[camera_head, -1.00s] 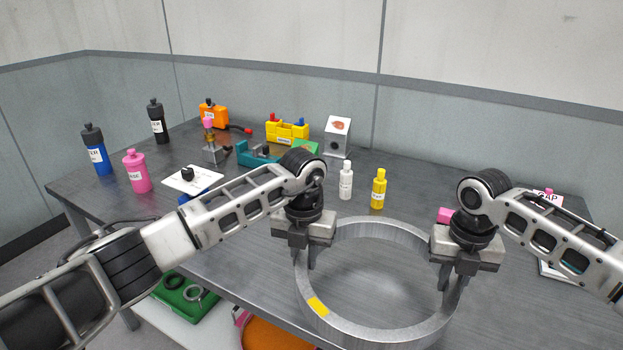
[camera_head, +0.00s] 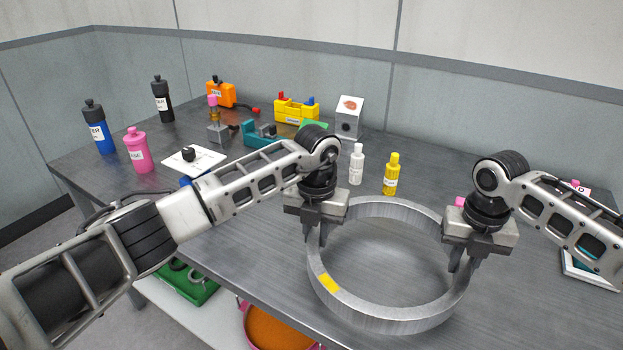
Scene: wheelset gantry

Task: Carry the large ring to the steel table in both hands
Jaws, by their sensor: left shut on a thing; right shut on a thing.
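The large ring (camera_head: 389,323) is a wide grey metal band with a yellow patch on its near left side. It is level and shows over the front part of the steel table (camera_head: 262,240); I cannot tell whether it touches the top. My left gripper (camera_head: 316,240) is shut on the ring's left side wall. My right gripper (camera_head: 463,265) is shut on its right side wall. The fingers hide small parts of the rim. The table top shows through the ring's open middle.
A white bottle (camera_head: 356,165) and a yellow bottle (camera_head: 391,174) stand just behind the ring. Pink, blue and black bottles stand at the left. A teal vise (camera_head: 262,135), yellow holder (camera_head: 296,111) and grey box (camera_head: 348,117) are farther back. A green tray (camera_head: 190,287) and orange-filled bin (camera_head: 272,330) sit below.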

